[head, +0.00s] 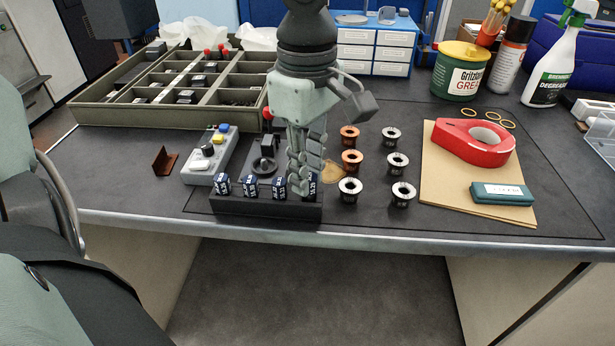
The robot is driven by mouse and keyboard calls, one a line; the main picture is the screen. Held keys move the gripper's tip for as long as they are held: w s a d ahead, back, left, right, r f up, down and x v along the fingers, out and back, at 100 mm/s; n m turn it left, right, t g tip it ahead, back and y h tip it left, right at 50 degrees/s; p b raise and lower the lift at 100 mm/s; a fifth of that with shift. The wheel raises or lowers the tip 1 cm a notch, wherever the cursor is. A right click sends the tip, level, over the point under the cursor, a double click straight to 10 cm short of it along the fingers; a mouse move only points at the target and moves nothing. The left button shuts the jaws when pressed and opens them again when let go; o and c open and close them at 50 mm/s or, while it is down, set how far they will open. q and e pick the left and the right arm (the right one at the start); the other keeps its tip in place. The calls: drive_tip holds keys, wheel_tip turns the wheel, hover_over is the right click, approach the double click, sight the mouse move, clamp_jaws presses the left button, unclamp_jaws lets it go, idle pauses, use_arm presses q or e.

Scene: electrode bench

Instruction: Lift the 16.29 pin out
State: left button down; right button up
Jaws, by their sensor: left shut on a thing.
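A dark block (262,208) at the front edge of the mat holds a row of pins with dark blue, white-lettered labels. The rightmost pin, labelled 16.29 (312,184), stands partly hidden behind the fingers of my left gripper (305,190). My left gripper points straight down and is shut on this pin at the right end of the block. Whether the pin's lower end is still in the block is hidden. Other labelled pins (250,186) stand to its left. My right gripper is not in view.
Several copper and silver ring-topped cups (350,160) stand just right of the gripper. A grey button box (210,156) is to the left. A red tape dispenser (472,141) and teal box (502,194) lie on cardboard at right. A divided tray (90,113) is behind.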

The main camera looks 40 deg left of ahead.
use_arm(q)
wheel_tip(320, 180, up, 3)
drive_tip(key=shift+r, duration=0.1)
drive_tip(key=s+a+r, duration=0.3)
drive_tip(key=s+r, duration=0.3)
drive_tip(key=s, duration=0.5)
drive_tip(key=shift+s+r, duration=0.15)
drive_tip(key=shift+r, duration=0.1)
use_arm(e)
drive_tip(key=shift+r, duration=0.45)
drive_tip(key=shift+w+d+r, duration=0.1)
